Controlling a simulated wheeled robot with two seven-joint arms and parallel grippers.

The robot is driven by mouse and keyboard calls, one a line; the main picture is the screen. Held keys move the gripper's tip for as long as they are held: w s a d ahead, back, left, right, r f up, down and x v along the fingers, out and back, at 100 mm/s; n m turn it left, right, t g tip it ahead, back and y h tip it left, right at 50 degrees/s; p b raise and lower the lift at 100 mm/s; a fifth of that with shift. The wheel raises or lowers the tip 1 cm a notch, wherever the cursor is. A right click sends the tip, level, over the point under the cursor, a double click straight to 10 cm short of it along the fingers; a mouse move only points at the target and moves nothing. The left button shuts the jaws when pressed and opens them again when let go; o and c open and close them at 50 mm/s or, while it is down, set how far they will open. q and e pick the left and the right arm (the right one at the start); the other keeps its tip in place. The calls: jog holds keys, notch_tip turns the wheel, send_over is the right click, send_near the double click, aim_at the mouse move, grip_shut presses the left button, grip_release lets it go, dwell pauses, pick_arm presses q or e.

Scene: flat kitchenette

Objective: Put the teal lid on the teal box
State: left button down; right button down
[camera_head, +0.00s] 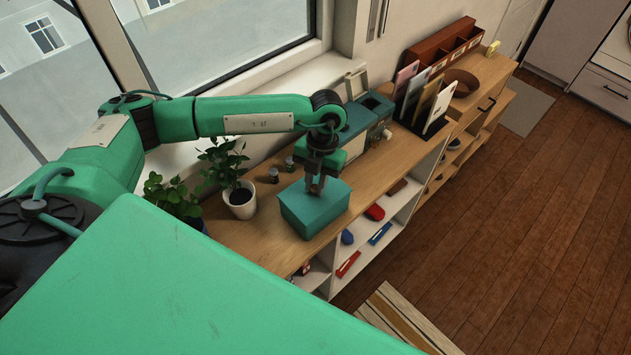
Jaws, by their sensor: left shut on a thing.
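The teal box (304,222) stands on the wooden top of the low shelf unit, near its front edge. The teal lid (334,196) is at the top of the box, and the two look like one block from here. I cannot tell whether the lid rests fully on the rim or is slightly above it. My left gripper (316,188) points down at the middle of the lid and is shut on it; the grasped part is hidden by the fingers. My right gripper is not in view.
A potted plant (240,200) and small jars (274,175) stand left of the box. Behind are a blue-grey container (366,116) and upright cards in a holder (430,105). The shelves below hold red and blue items. Wooden floor (500,230) lies to the right.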

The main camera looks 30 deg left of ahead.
pick_arm(q)
jog(key=c, duration=1.2)
grip_release()
